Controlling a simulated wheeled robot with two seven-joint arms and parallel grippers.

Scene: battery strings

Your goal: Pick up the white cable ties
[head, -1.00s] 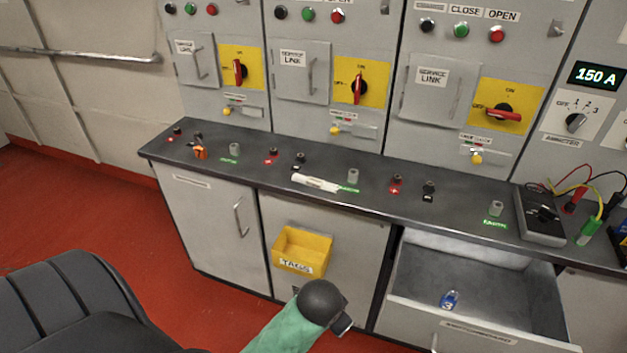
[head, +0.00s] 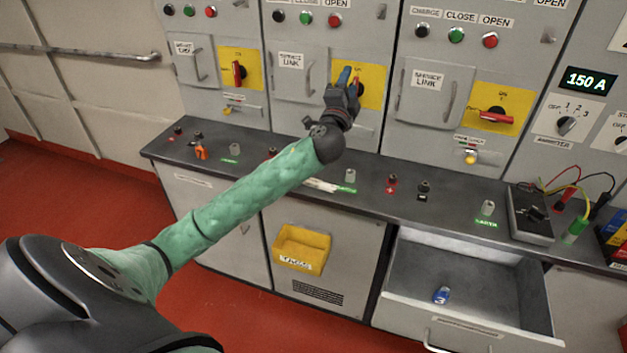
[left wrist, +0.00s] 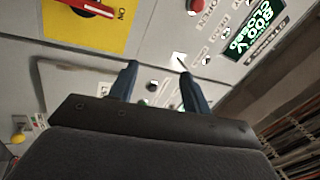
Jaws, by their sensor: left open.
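The white cable ties (head: 322,185) lie as a thin pale bundle on the dark counter, left of a green label. My left forearm crosses in front and hides part of them. My left gripper (head: 345,78) is raised well above them, in front of the middle panel's yellow switch plate. Its fingers point up and away from the counter. In the left wrist view the two blue fingers (left wrist: 160,85) are apart with nothing between them, and the cable ties do not show there. My right gripper is in neither view.
The counter (head: 455,200) holds several terminals and a meter (head: 530,215) with leads at the right. A yellow bin (head: 301,250) hangs on the front below. An open drawer (head: 465,275) juts out with a blue padlock (head: 441,295). The panels (head: 300,120) stand close behind my gripper.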

